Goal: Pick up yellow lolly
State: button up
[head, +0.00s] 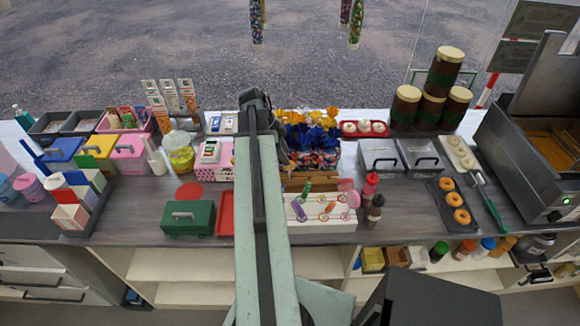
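A white lolly stand (322,226) is on the counter, just right of my arm. Several small lollies stand in it, among them a green one (305,190), a purple one (299,211) and a pink one (353,199). At this size I cannot make out which lolly is yellow. My arm rises through the middle of the view and ends in dark parts over the back of the counter, left of and beyond the stand. My gripper's fingers cannot be made out there, and the arm hides part of the counter behind it.
Sauce bottles (371,187) stand close right of the lolly stand. A crate of wrapped sweets (312,160) is behind it. A red tray (225,212) and green box (188,217) are left of my arm. Doughnuts (454,199) lie to the right.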

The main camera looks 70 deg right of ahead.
aim_at(293, 169)
jog(key=b+x, duration=0.7)
jog(key=x, duration=0.1)
jog(key=shift+w+a, duration=0.1)
jog(key=shift+w, duration=0.05)
jog(key=shift+r, duration=0.15)
grip_shut()
dwell(1.1)
